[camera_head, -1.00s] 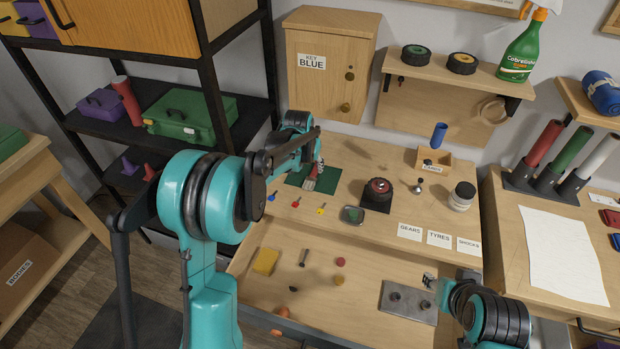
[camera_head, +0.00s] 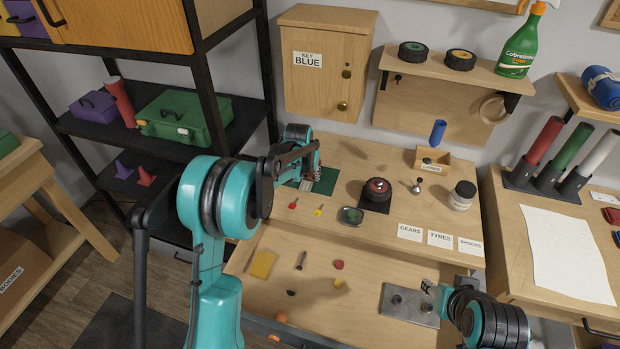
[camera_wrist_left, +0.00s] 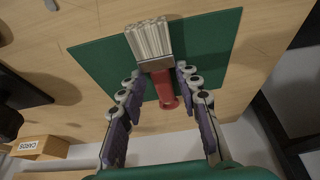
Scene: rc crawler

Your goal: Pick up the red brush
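The red brush has a red handle, a metal band and pale bristles. In the left wrist view the brush (camera_wrist_left: 164,88) lies over the green mat (camera_wrist_left: 100,55), its bristles pointing away from my gripper. My left gripper (camera_wrist_left: 158,78) is open, with one finger on each side of the brush and a gap beside the handle. In the head view my left gripper (camera_head: 314,168) is over the green mat (camera_head: 326,181) on the workbench, and my arm hides most of the brush. My right gripper (camera_head: 428,287) is low at the right, above the drawer; its finger opening is unclear.
Small red and yellow pieces, a round dish (camera_head: 351,215) and a black block with a red-topped part (camera_head: 376,193) lie right of the mat. The open drawer (camera_head: 350,262) below holds loose parts and a metal plate (camera_head: 408,304). A key cabinet (camera_head: 322,85) stands behind.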

